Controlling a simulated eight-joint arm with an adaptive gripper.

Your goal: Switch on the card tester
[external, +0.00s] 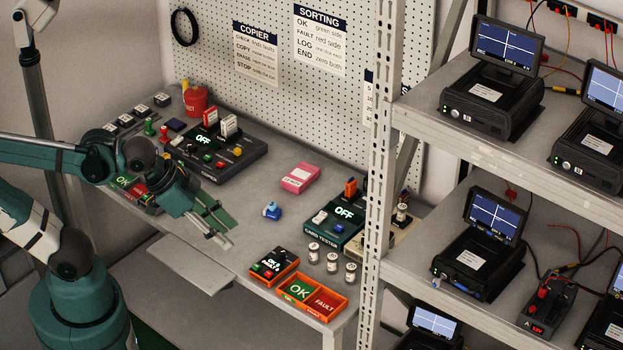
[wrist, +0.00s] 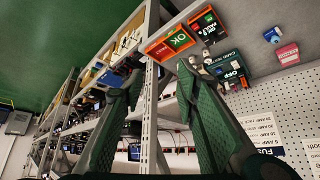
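The card tester (external: 343,213) is a dark teal box at the right of the bench, and its screen reads OFF. It carries an orange upright part, a white knob and a blue part. In the wrist view the tester (wrist: 232,74) shows upside down, partly behind a finger. My gripper (external: 231,232) is above the bench's front edge, left of the tester and well apart from it. Its two green fingers are spread with nothing between them, as the wrist view also shows (wrist: 158,70).
An orange sorting tray (external: 320,314) and several small white cylinders stand in front of the tester. A pink box (external: 300,178) and a blue item (external: 272,211) lie left of it. The copier (external: 248,153) stands behind my gripper. A metal shelf post (external: 378,150) rises close to the tester's right.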

